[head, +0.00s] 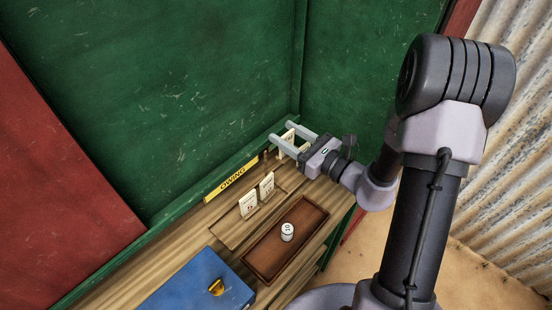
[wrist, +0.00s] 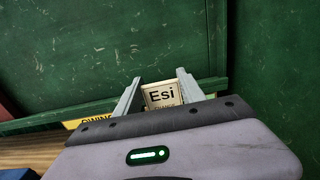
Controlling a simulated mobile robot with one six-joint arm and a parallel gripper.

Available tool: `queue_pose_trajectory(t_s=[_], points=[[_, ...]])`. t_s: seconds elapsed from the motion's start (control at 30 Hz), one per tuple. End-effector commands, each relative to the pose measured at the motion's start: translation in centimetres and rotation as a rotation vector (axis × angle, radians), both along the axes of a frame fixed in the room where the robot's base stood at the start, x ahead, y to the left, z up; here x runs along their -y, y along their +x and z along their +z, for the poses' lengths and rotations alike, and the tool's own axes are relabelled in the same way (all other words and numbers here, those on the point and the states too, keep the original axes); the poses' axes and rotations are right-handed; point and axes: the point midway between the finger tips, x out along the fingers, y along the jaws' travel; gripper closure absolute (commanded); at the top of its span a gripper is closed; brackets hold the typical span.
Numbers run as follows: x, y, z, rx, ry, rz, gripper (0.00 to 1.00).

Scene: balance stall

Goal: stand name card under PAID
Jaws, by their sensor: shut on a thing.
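My gripper (head: 288,139) is shut on a cream name card (wrist: 162,96) marked "Esi", with smaller text below it that the gripper body partly covers. In the head view the card (head: 288,140) shows between the fingers, near the back right end of the counter. It looks upright; I cannot tell whether its foot touches the counter. A yellow sign reading "OWING" (head: 232,179) lies along the back of the counter to the left of my gripper. I see no sign reading PAID; that part may be hidden behind my gripper.
Two cream cards (head: 248,204) (head: 267,186) stand in front of the OWING sign. A brown tray (head: 262,262) holds a small white cylinder (head: 287,232). A blue box (head: 190,290) with a brass clasp sits at the front left. Green walls (head: 150,80) close the back and right.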

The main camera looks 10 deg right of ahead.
Motion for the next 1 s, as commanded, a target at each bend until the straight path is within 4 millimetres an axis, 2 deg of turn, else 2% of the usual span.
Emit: queue_pose_trajectory(t_s=[0.03, 0.13, 0.47, 0.83, 0.87, 0.9, 1.0], points=[[0.0, 0.0, -1.5, -0.005, 0.001, 0.001, 1.00], [0.0, 0.0, -4.3, -0.005, 0.003, 0.001, 1.00], [0.0, 0.0, -9.8, -0.004, 0.002, 0.001, 1.00], [0.0, 0.0, -10.1, -0.001, 0.000, 0.001, 1.00], [0.0, 0.0, -10.0, -0.001, 0.000, 0.001, 0.48], [0.0, 0.0, -10.0, -0.001, 0.000, 0.001, 0.44], [0.0, 0.0, -10.0, -0.001, 0.000, 0.001, 0.44]])
